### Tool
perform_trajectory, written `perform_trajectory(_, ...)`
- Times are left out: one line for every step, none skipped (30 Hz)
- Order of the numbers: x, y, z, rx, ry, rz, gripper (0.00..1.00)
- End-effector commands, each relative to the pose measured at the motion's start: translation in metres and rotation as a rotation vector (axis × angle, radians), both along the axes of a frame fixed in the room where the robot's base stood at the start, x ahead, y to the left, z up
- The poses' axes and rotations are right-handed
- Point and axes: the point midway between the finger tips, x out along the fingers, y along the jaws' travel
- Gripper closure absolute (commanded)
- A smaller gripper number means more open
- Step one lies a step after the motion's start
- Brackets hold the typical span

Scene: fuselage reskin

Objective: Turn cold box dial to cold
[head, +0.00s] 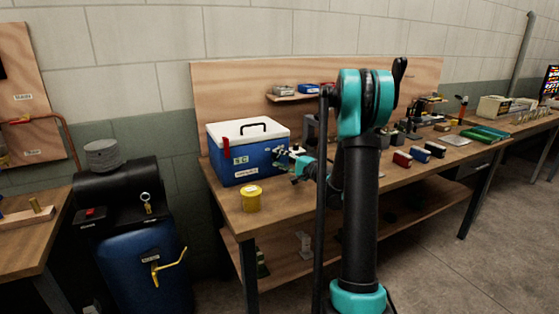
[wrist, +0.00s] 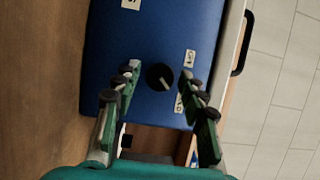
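The cold box (head: 238,165) is a blue chest with a white lid and black handle, on the near left end of the workbench. It fills much of the wrist view (wrist: 120,55), turned on its side. Its round black dial (wrist: 159,76) has a pale pointer mark towards the picture's lower right. Small white labels (wrist: 190,58) sit beside it; their words are too small to read surely. My gripper (wrist: 160,84) is open, with its fingers on either side of the dial; contact cannot be told. In the head view my gripper (head: 288,163) is at the box's right side.
A yellow tub (head: 251,199) stands on the workbench (head: 228,201) in front of the box. A shelf (head: 290,97) with small boxes is behind. Red, blue and black blocks (head: 402,159) lie farther right. A blue tank (head: 142,260) stands on the floor at left.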

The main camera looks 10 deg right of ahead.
Motion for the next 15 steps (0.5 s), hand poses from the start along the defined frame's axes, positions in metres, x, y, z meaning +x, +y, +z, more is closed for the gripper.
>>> perform_trajectory(0.0,0.0,0.0,0.0,0.0,0.0,0.51)
perform_trajectory(0.0,0.0,0.0,0.0,0.0,0.0,0.51)
perform_trajectory(0.0,0.0,0.0,0.0,0.0,0.0,0.51)
perform_trajectory(0.0,0.0,0.0,0.0,0.0,0.0,0.51)
perform_trajectory(0.0,0.0,0.0,0.0,0.0,0.001,0.51)
perform_trajectory(0.0,0.0,0.0,0.0,0.0,0.001,0.51)
perform_trajectory(0.0,0.0,0.0,0.0,0.0,0.001,0.51)
perform_trajectory(0.0,0.0,0.0,0.0,0.0,0.001,0.51)
perform_trajectory(-0.001,0.0,0.0,0.0,0.0,0.001,0.51)
perform_trajectory(-0.001,-0.001,0.0,0.0,0.0,0.0,0.51)
perform_trajectory(-0.002,-0.002,0.0,0.0,0.0,0.0,0.51)
perform_trajectory(-0.004,-0.004,0.0,0.001,-0.001,-0.001,0.51)
perform_trajectory(-0.007,-0.007,0.0,0.001,-0.001,-0.001,0.51)
perform_trajectory(-0.009,-0.009,0.0,0.001,-0.001,-0.002,0.51)
perform_trajectory(-0.014,-0.013,0.0,0.001,-0.001,-0.003,0.51)
